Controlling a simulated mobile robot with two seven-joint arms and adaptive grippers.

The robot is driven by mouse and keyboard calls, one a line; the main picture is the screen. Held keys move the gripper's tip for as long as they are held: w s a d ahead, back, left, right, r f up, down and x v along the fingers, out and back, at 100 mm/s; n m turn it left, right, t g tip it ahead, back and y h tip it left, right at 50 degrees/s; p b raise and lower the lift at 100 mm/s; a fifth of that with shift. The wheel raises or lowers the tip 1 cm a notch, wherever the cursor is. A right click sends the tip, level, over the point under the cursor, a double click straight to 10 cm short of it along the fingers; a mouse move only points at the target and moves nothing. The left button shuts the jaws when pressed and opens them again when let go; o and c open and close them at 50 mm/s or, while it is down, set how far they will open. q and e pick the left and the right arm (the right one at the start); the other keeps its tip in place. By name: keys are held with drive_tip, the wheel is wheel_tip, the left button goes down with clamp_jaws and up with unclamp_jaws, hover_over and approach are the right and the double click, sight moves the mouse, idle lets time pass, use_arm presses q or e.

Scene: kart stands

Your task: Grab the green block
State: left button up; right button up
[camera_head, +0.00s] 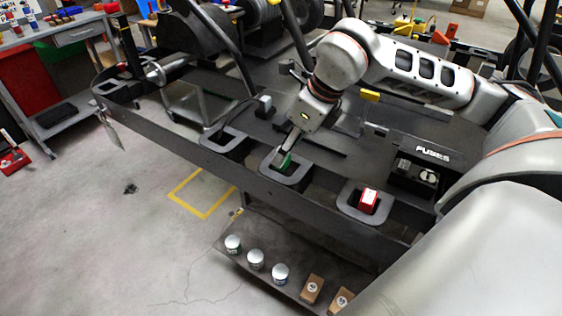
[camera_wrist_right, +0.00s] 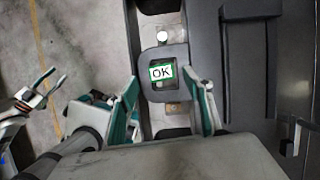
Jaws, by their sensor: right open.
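The green block (camera_head: 287,163) sits in the middle square holder of the dark stand in the head view, partly hidden by my gripper. In the right wrist view, the green block (camera_wrist_right: 161,73) shows a white "OK" label on top. My right gripper (camera_head: 283,155) is above the middle holder. In the right wrist view, the fingers of my right gripper (camera_wrist_right: 167,100) are apart, with the block beyond and between their tips and nothing held. My left gripper (camera_wrist_right: 48,82) shows at the left edge of the right wrist view, small and away from the block; its opening is unclear.
A red block (camera_head: 368,198) sits in the right holder (camera_head: 348,207). The left holder (camera_head: 208,145) looks empty. A black "FUSES" box (camera_head: 422,160) stands on the right. A lower shelf (camera_head: 262,238) bears several cans and brown boxes. The floor (camera_head: 130,240) at left is mostly clear.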

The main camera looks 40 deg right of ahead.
drive_tip(key=x, duration=0.4)
drive_tip(key=shift+d, duration=0.15)
drive_tip(key=shift+r, duration=0.2)
drive_tip(key=c, duration=1)
